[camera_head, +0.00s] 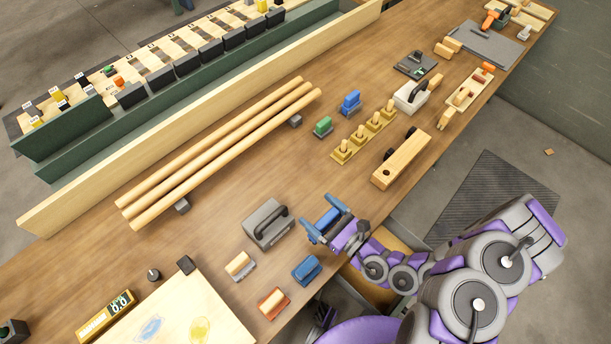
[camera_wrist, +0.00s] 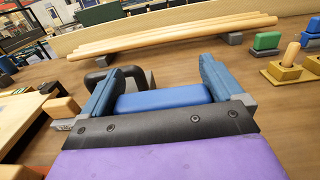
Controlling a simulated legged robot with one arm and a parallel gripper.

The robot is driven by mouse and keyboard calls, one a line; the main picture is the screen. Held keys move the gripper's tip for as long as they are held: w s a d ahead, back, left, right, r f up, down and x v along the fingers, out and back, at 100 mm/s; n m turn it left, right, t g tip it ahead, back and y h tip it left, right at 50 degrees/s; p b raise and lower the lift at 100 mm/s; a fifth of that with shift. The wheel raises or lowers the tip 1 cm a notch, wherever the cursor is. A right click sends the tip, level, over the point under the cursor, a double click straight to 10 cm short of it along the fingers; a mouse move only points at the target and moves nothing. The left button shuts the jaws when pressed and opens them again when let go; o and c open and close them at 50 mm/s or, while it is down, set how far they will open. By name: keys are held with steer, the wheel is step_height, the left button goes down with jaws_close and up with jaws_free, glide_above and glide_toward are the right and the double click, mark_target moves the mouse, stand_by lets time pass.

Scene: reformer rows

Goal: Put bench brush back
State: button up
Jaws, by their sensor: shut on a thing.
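My gripper (camera_head: 323,218) is over the near part of the wooden bench, close to its front edge. Its two blue-grey fingers are shut on a blue block-like thing (camera_wrist: 163,102), which also shows between the fingers in the head view (camera_head: 327,217). I cannot tell for sure whether this is the bench brush, as its underside is hidden. A second blue block (camera_head: 306,268) lies on the bench just below the gripper in the picture. A grey case with a dark handle (camera_head: 268,224) stands left of the gripper; its handle shows in the wrist view (camera_wrist: 117,80).
Long wooden rods (camera_head: 220,150) lie on supports behind. A wood-and-grey block (camera_head: 240,265) and a red-based block (camera_head: 273,303) lie at the near left. A pegged wooden strip (camera_head: 365,134), a green block (camera_head: 323,126) and a long wooden block (camera_head: 402,160) stand to the right.

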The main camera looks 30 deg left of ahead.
steer(key=w+a+f+b, duration=0.1)
steer(key=w+a+b, duration=0.1)
steer(key=w+a, duration=0.1)
steer(key=w+a+f+b, duration=0.2)
steer(key=w+a, duration=0.2)
steer(key=w, duration=0.1)
steer(key=w+a+f+b, duration=0.2)
steer(key=w+a, duration=0.2)
steer(key=shift+w+a+f, duration=0.2)
steer(key=shift+w+a, duration=0.05)
steer(key=shift+w, duration=0.1)
steer(key=shift+d+f, duration=0.1)
steer(key=shift+d+r, duration=0.2)
steer(key=shift+d, duration=0.5)
steer(key=o, duration=0.8)
steer(key=shift+o, duration=0.5)
steer(key=shift+a+f, duration=0.1)
steer(key=shift+a, duration=0.5)
steer(key=p+v, duration=0.1)
steer(key=v, duration=0.4)
steer(key=p+v, duration=0.1)
steer(key=v, duration=0.5)
steer(key=shift+w+r, duration=0.15)
steer(key=shift+r, duration=0.1)
steer(key=shift+p+v, duration=0.3)
steer(key=shift+v, duration=0.5)
